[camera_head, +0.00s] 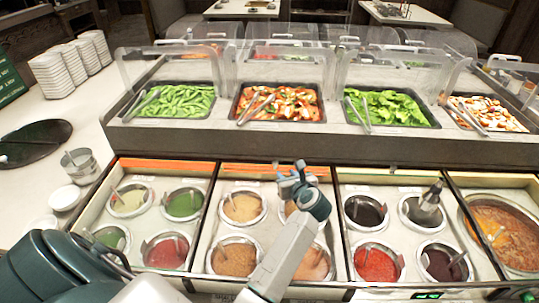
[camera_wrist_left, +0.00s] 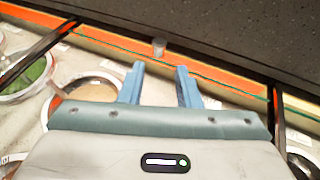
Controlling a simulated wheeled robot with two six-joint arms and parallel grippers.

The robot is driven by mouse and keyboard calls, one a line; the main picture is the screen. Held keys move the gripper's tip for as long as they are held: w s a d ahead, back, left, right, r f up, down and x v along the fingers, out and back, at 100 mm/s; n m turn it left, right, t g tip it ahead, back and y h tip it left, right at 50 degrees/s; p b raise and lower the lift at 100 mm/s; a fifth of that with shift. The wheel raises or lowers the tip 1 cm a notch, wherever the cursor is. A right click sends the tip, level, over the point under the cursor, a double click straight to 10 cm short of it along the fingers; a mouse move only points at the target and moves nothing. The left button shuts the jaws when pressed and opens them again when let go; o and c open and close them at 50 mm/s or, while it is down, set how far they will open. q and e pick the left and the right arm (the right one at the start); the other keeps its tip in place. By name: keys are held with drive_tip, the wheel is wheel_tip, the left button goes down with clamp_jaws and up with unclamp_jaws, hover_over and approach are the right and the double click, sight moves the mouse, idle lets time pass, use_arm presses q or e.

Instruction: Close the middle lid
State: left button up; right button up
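The middle sauce bay holds several round wells, and their sauces show uncovered. An orange strip (camera_head: 243,171) runs along the back of this bay and seems to be the edge of the pushed-back middle lid. A small grey knob (camera_wrist_left: 158,46) stands on this strip in the left wrist view. My left gripper (camera_head: 290,172) reaches over the middle bay to near the back strip. In the left wrist view its two blue fingers (camera_wrist_left: 159,68) are open and empty, with the knob just beyond and between the tips, apparently not touching. My arm hides part of the right-hand wells.
A left bay (camera_head: 151,185) and a right bay (camera_head: 380,187) with sauce wells flank the middle one, with dark dividers between. A dark-grey upright object (camera_head: 431,195) stands in a right-bay well. Behind rises the dark counter front (camera_head: 300,143) below the salad trays.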

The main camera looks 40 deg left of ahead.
sight(277, 166)
use_arm(q)
drive_tip(key=shift+g, duration=0.3)
drive_tip(key=p+x, duration=0.3)
drive_tip(key=x, duration=0.6)
drive_tip(key=shift+w+d+f, duration=0.1)
drive_tip(key=shift+f, duration=0.1)
drive_tip(key=shift+w+a+f, duration=0.1)
drive_tip(key=shift+w+a, duration=0.1)
drive_tip(key=shift+a, duration=0.2)
drive_tip(key=shift+w+a+f, duration=0.1)
drive_tip(key=shift+w+f, duration=0.05)
clamp_jaws()
